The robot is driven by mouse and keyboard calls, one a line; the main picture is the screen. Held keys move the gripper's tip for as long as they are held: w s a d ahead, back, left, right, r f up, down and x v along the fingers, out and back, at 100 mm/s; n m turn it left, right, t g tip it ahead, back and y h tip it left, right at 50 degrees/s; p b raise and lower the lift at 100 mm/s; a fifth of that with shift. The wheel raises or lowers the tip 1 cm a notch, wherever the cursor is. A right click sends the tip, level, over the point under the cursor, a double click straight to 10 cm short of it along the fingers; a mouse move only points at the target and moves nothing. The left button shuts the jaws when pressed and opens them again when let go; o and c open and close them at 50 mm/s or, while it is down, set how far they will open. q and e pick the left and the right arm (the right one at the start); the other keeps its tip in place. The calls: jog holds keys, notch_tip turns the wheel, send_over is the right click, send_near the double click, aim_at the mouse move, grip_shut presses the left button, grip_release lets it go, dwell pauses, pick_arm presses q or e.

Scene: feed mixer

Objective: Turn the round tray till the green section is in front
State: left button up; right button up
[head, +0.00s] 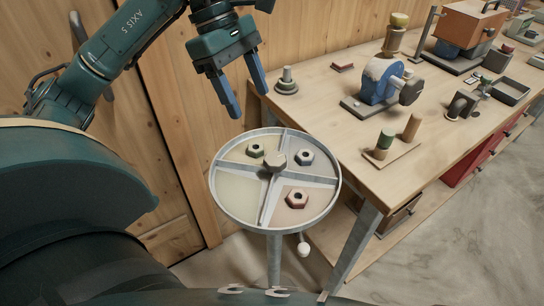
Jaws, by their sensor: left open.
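The round tray (212,187) is a grey metal dish on a post, split by dividers into four sections around a hexagonal hub (274,162). The near-left section (238,193) is empty with a pale greenish floor. The near-right section has a pinkish floor and a reddish nut (297,198). My right gripper is out of view.
A wooden workbench (384,175) stands right of the tray, close to its rim. It carries a blue machine (380,81), a stepped metal piece (287,82) and a board with cylinders (390,152). A wooden wall is behind. A white knob (303,247) hangs below the tray.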

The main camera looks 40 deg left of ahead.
aim_at(273, 157)
pick_arm(q)
jog(key=x, duration=1.2)
jog(key=shift+d+f, duration=0.1)
jog(key=shift+f, duration=0.15)
grip_shut()
